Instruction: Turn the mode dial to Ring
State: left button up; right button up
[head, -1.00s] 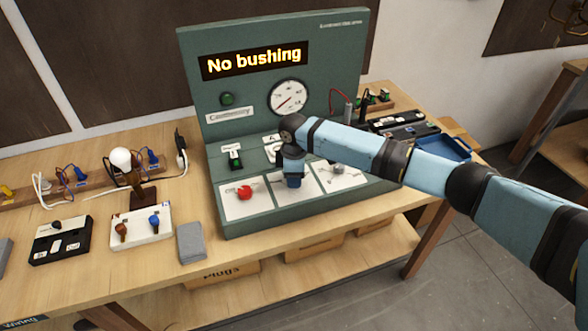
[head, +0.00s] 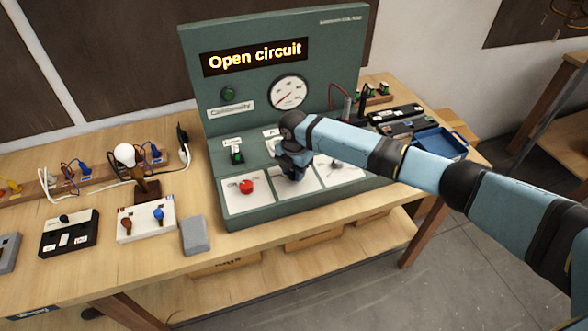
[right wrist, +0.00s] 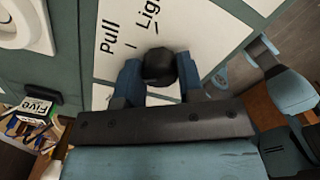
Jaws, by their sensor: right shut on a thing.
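The green test console (head: 213,133) stands on the bench, its lit display (head: 254,57) reading "Open circuit". My right gripper (head: 294,172) is at the middle white card of its sloping panel and hides the dial there in the head view. In the right wrist view, the two blue fingers are shut on a black knob (right wrist: 158,64), which looks like the mode dial. "Pull" and part of "Light" are printed beside the knob. The word Ring is not visible, and I cannot tell where the pointer sits. My left gripper is out of view.
A red knob (head: 246,187) is left of my gripper, and a grey control (head: 337,164) is to the right. A bulb (head: 125,154) stands left of the console near several small boxes. A blue tray (head: 441,142) lies on the right.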

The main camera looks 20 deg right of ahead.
jog(key=n, duration=0.4)
jog(key=shift+n, duration=0.4)
dwell(0.4)
jog(key=o, duration=0.9)
jog(key=shift+r, duration=0.1)
notch_tip(320, 180, up, 14)
jog(key=shift+f+b, duration=0.1)
jog(key=shift+b, duration=0.95)
jog(key=shift+s, duration=0.1)
